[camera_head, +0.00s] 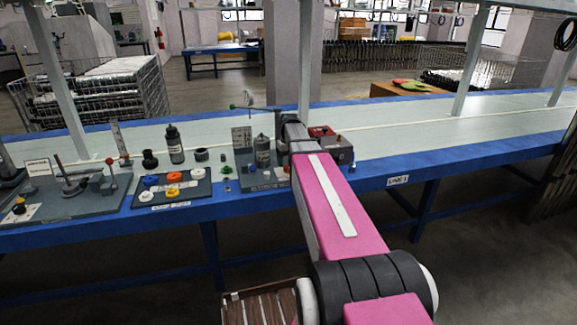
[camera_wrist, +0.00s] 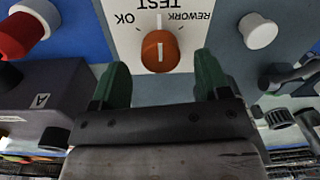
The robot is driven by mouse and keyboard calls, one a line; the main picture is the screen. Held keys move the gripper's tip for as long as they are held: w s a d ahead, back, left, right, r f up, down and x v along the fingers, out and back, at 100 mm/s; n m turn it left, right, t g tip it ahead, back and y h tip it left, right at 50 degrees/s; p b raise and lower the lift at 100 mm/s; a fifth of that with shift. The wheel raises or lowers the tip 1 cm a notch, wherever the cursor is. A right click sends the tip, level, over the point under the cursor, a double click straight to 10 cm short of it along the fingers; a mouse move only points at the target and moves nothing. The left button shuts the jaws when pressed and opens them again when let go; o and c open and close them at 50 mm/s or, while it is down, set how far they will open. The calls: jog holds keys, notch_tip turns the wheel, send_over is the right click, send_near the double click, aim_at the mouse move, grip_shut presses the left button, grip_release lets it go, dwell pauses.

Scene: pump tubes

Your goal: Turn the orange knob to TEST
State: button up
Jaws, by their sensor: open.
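The orange knob (camera_wrist: 160,51) sits on a light label plate (camera_wrist: 178,38) in the wrist view, where the lettering appears upside down. The plate reads OK, TEST and REWORK. A pale line on the knob runs up and down in this picture, in line with TEST; I cannot tell which end is the pointer. My gripper (camera_wrist: 162,72) is open, with one green finger on each side of the knob and a gap on both sides. In the head view my pink arm hides the knob, and the fingertips cannot be made out.
In the wrist view a red button (camera_wrist: 22,34) stands at upper left, a white knob (camera_wrist: 258,30) at right and a dark box marked A (camera_wrist: 45,105) at left. In the head view a tray of coloured caps (camera_head: 172,205) and a dark bottle (camera_head: 174,146) are left of my arm.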

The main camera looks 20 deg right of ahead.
notch_tip(320, 180, up, 8)
jog(key=shift+r, duration=0.25)
dwell(0.4)
jog(key=shift+m, duration=0.4)
jog(key=s+a+f, duration=0.2)
jog(key=s+f, duration=0.1)
jog(key=f, duration=0.1)
jog(key=s+a+f, duration=0.1)
jog(key=s+f, duration=0.3)
jog(key=s+a+f, duration=0.2)
jog(key=s+f, duration=0.1)
jog(key=f, duration=0.2)
jog(key=shift+s+a, duration=0.3)
jog(key=shift+a, duration=0.05)
jog(key=s+a+f, duration=0.2)
jog(key=s+f, duration=0.2)
jog(key=s, duration=0.2)
jog(key=s+a+f+m, duration=0.1)
jog(key=s+a+f, duration=0.1)
jog(key=s+f, duration=0.3)
jog(key=shift+s+a+f, duration=0.3)
jog(key=shift+s, duration=0.55)
